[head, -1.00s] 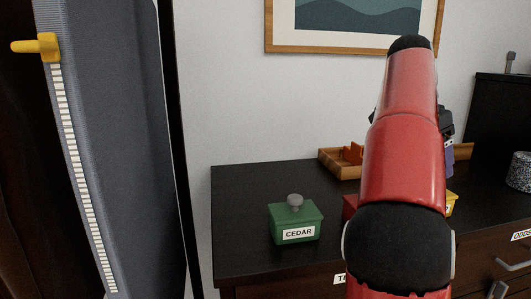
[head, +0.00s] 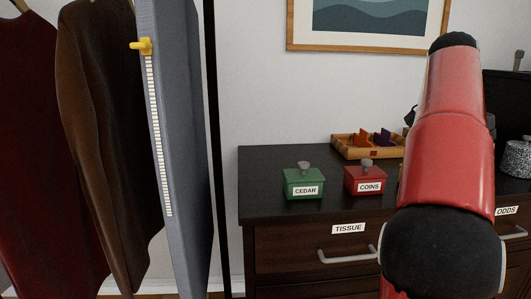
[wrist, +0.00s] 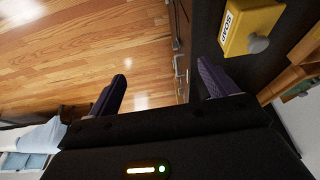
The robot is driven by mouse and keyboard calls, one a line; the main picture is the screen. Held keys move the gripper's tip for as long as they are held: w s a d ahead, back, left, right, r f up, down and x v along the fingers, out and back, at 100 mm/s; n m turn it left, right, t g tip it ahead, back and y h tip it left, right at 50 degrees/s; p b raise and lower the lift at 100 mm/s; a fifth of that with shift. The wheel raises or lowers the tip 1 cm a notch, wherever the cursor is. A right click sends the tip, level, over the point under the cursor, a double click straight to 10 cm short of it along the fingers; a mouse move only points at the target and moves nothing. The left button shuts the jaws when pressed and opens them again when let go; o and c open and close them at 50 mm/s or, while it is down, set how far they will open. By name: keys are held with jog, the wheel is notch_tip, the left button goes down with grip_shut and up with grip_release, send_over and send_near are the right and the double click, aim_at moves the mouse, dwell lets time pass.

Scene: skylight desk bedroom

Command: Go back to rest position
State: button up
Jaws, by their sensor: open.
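My gripper (wrist: 162,72) shows in the wrist view with its two dark purple fingers wide apart and nothing between them. A yellow box labelled SOAP (wrist: 252,27) is beyond the right finger, apart from it. Wooden floor shows between and left of the fingers. In the head view my red arm rises at the right and hides nearly all of the gripper.
A dark dresser (head: 265,210) bears a green CEDAR box (head: 304,184), a red COINS box (head: 365,182) and a wooden tray (head: 345,150) holding orange and purple pieces. A speckled grey pot (head: 517,160) stands at right. Clothes (head: 95,130) hang left beside a grey panel (head: 183,150).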

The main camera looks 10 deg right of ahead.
jog(key=s+a+f+n+t+y, duration=0.1)
jog(key=s+a+f+n, duration=0.4)
jog(key=a+f, duration=0.3)
jog(key=s+a+f+n+t+y, duration=0.2)
jog(key=s+a+f+n, duration=0.3)
jog(key=a+f, duration=0.3)
jog(key=s+a+f+n+t+y, duration=0.1)
jog(key=s+a+f+n, duration=0.4)
jog(key=a, duration=0.7)
notch_tip(320, 180, down, 3)
jog(key=n+t, duration=0.1)
jog(key=n, duration=0.1)
jog(key=shift+s+a+n, duration=0.15)
jog(key=shift+n, duration=0.15)
